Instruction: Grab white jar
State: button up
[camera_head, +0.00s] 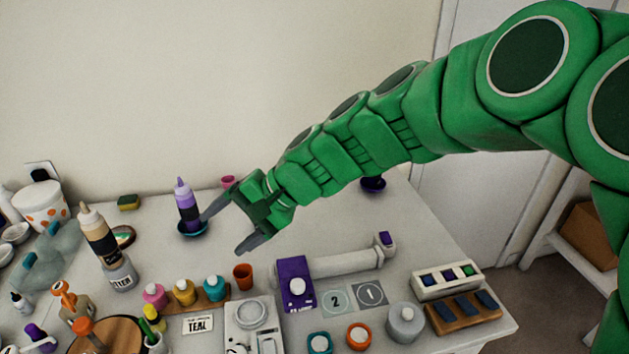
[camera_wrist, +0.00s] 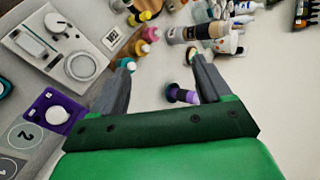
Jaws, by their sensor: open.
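My gripper (camera_head: 228,226) is open and empty above the middle of the table, its two grey fingers spread and pointing left. It also shows in the wrist view (camera_wrist: 160,64), with nothing held between the fingers. A pale grey-white jar with a knobbed lid (camera_head: 404,324) stands upright at the front right of the table, well away from my gripper. A white pot with orange spots (camera_head: 40,207) stands at the far left back. I cannot tell which of these is the white jar.
A purple bottle (camera_head: 188,208) in a teal dish stands close to the upper finger. Pink, yellow and teal bottles (camera_head: 184,292), an orange cup (camera_head: 243,276) and a scale (camera_head: 250,316) lie in front. A purple device (camera_head: 294,270) and a wooden tray (camera_head: 462,318) are right.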

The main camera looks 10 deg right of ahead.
jog(key=w+d+m+t+y, duration=0.1)
jog(key=w+d+m+t, duration=0.3)
jog(key=w, duration=0.5)
jog(key=w+d+m+t, duration=0.2)
jog(key=w+m, duration=0.3)
jog(key=w, duration=0.3)
jog(key=w+d+m+t+y, duration=0.1)
jog(key=w+d+m+t, duration=0.3)
jog(key=w, duration=0.5)
jog(key=w+d+f+m+h, duration=0.2)
jog(key=w+d+f+m, duration=0.1)
jog(key=d+f, duration=0.3)
jog(key=w+d+f+m+h, duration=0.2)
jog(key=w+d+f+m, duration=0.1)
jog(key=d+f+m, duration=0.3)
jog(key=w+d+f+m+h, duration=0.2)
jog(key=d+f+m, duration=0.3)
jog(key=d+f, duration=0.2)
jog(key=shift+w+t+h, duration=0.4)
jog(key=shift+x, duration=1.25)
jog(key=x, duration=0.3)
jog(key=shift+a, duration=0.4)
jog(key=shift+x, duration=0.95)
jog(key=shift+c, duration=0.2)
